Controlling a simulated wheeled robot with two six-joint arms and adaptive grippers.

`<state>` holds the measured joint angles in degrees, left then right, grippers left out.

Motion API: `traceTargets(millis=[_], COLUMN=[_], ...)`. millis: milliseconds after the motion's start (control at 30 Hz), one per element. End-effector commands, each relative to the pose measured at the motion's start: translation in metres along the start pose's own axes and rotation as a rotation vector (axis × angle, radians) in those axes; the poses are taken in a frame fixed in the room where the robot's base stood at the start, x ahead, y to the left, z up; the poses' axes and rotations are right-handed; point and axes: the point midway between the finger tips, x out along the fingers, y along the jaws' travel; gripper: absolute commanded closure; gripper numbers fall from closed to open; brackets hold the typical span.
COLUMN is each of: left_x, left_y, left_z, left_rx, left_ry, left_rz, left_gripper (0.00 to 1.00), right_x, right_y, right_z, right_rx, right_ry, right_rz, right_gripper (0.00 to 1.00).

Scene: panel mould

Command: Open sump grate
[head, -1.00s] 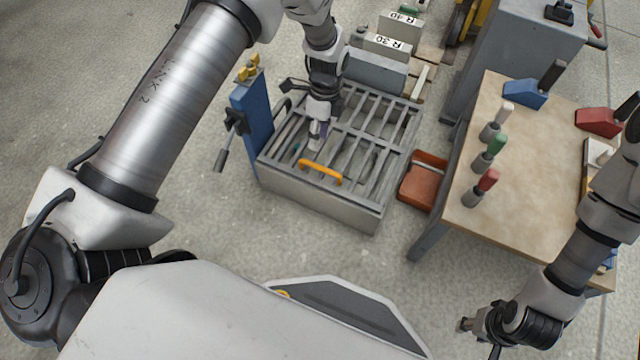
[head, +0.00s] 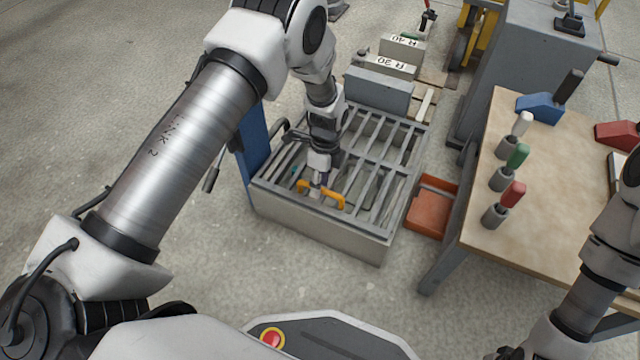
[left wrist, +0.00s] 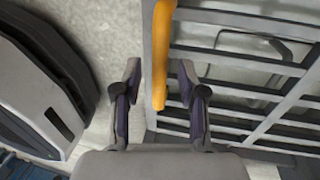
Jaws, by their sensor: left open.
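The sump grate (head: 376,160), a grey barred cover on a low box, lies shut in the middle of the head view. Its orange handle (head: 334,199) stands at the near edge. My left gripper (head: 315,190) is open at the left end of this handle. In the left wrist view the handle (left wrist: 160,55) runs between the two open fingers of the left gripper (left wrist: 160,85), with a gap on both sides. My right gripper is almost wholly cut off at the bottom edge of the head view; its fingers do not show.
A blue post (head: 250,150) stands left of the grate. An orange-red bin (head: 431,208) lies on its right, beside a wooden-topped table (head: 545,215) with coloured-handled tools. Grey blocks (head: 378,92) sit behind. The floor in front is clear.

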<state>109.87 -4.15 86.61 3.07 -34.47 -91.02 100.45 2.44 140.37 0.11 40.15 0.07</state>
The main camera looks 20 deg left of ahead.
Motion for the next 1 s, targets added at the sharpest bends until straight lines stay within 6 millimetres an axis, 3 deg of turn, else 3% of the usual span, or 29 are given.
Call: traceTargets(millis=[33, 133, 167, 400, 567, 767, 1000], left_x=[0.0, 0.0, 0.0, -0.003, -0.02, -0.064, -0.134], left_y=[0.0, 0.0, 0.0, 0.0, 0.001, -0.002, -0.019], left_z=[0.0, 0.0, 0.0, 0.0, 0.0, 0.0, 0.001], left_rx=[0.0, 0.0, 0.0, 0.0, 0.0, 0.0, 0.001], left_ry=[0.0, 0.0, 0.0, 0.0, 0.0, 0.0, 0.0], left_rz=[0.0, 0.0, 0.0, 0.0, -0.002, -0.006, -0.014], left_gripper=[0.62, 0.98, 1.0, 1.0, 1.0, 1.0, 1.0], right_x=[0.0, 0.0, 0.0, -0.003, -0.017, -0.055, -0.104], right_y=[0.0, 0.0, 0.0, 0.0, 0.0, -0.001, -0.001], right_z=[0.0, 0.0, 0.0, 0.0, 0.001, 0.002, 0.001], right_rx=[0.0, 0.0, 0.0, 0.0, -0.002, -0.006, -0.005], right_ry=[0.0, 0.0, 0.0, -0.001, -0.002, -0.004, -0.004], right_rz=[0.0, 0.0, 0.0, 0.0, 0.0, -0.001, -0.001], right_gripper=[0.6, 0.6, 0.6, 0.6, 0.6, 0.6, 0.6])
